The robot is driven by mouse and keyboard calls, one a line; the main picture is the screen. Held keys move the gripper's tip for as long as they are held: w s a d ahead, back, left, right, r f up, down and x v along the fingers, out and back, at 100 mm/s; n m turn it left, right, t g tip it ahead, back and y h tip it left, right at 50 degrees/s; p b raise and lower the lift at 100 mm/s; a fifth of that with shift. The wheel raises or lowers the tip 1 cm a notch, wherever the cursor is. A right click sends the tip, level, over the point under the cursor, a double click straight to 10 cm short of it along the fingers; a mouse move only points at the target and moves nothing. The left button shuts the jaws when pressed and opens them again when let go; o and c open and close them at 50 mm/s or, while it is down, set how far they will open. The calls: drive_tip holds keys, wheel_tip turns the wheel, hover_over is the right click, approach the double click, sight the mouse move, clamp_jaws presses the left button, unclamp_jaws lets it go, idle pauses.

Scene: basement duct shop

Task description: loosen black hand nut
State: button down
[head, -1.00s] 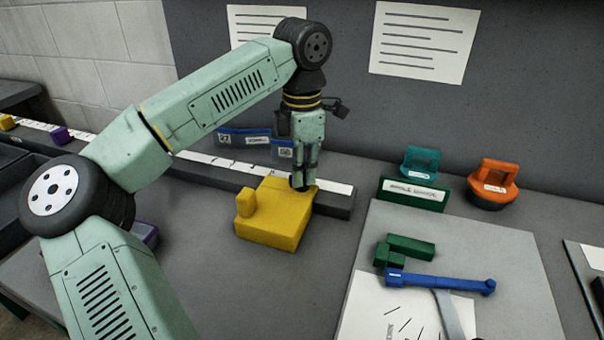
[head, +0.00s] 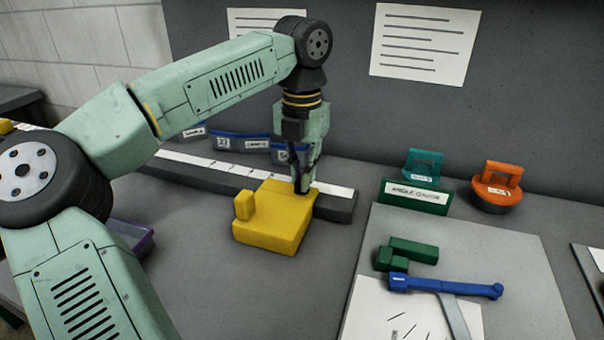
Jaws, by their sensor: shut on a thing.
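My gripper (head: 301,187) points down at the back right corner of a yellow block (head: 270,222) with a small raised post on its left. The block stands against a dark bar with a white marked strip (head: 232,167). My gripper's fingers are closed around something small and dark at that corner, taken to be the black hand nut. The fingers hide nearly all of it, so its shape and how far it is turned cannot be seen.
Right of the block, a grey board (head: 500,245) carries a paper, green blocks (head: 410,252) and a blue-handled tool (head: 445,286). A green labelled block (head: 415,196), a teal handled piece (head: 423,163) and an orange handled piece (head: 496,187) stand behind. Blue labelled bins (head: 240,143) are behind the bar.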

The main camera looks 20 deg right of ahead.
drive_tip(key=shift+n, duration=0.5)
drive_tip(key=c, duration=1.7)
unclamp_jaws()
wheel_tip(320, 180, up, 12)
